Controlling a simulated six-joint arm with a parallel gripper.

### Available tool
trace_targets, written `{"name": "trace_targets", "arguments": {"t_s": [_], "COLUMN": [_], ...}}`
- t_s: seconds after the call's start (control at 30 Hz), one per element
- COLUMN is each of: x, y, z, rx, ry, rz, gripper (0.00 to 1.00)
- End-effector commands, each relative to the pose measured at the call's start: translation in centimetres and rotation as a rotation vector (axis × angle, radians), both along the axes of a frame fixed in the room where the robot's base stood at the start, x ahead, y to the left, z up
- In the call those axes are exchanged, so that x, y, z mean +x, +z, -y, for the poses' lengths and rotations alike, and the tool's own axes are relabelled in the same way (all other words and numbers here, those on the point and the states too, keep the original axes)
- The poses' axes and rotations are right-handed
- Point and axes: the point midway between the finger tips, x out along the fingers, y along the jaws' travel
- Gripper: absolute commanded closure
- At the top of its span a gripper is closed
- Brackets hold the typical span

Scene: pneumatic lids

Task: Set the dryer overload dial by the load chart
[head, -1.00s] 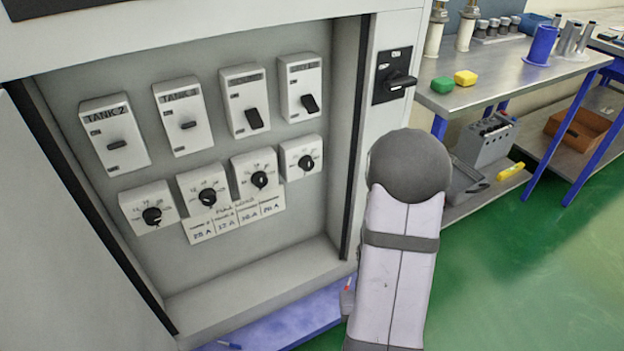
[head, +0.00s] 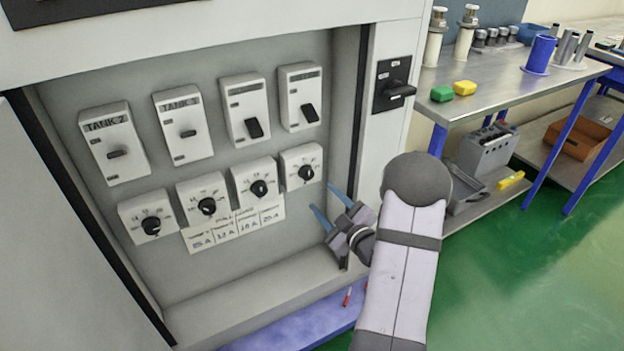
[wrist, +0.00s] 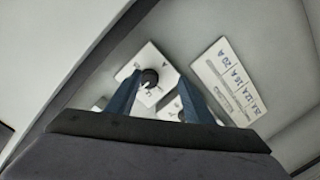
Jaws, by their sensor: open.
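Several white dial units sit in a row in the open cabinet under several switches. The rightmost dial (head: 305,172) has a black knob, and the third dial (head: 259,188) is to its left. The load chart (head: 235,228) hangs below the dials and seems to read 25 A, 12 A, 16 A, 20 A; its column headings are too small to read. My gripper (head: 326,198) is open and empty, below and right of the rightmost dial, apart from it. In the wrist view, a black knob (wrist: 149,77) shows between the blue fingers, beyond them. The dryer label is not legible.
The two left switches, one labelled TANK 2 (head: 116,153), have level handles; the two right ones (head: 301,98) have tilted handles. A black main switch (head: 396,88) is on the cabinet's right post. A metal workbench (head: 510,85) with green and yellow blocks stands at right.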

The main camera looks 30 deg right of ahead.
Motion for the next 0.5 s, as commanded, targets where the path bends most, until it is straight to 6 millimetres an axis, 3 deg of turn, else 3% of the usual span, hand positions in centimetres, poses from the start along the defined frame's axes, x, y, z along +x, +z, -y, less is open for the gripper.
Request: {"name": "trace_targets", "arguments": {"t_s": [0.17, 0.5], "x": [0.1, 0.9], "y": [2.7, 2.5], "z": [-0.3, -0.3], "rx": [-0.078, -0.102], "ry": [0.015, 0.016], "rz": [0.108, 0.101], "gripper": [0.53, 0.53]}}
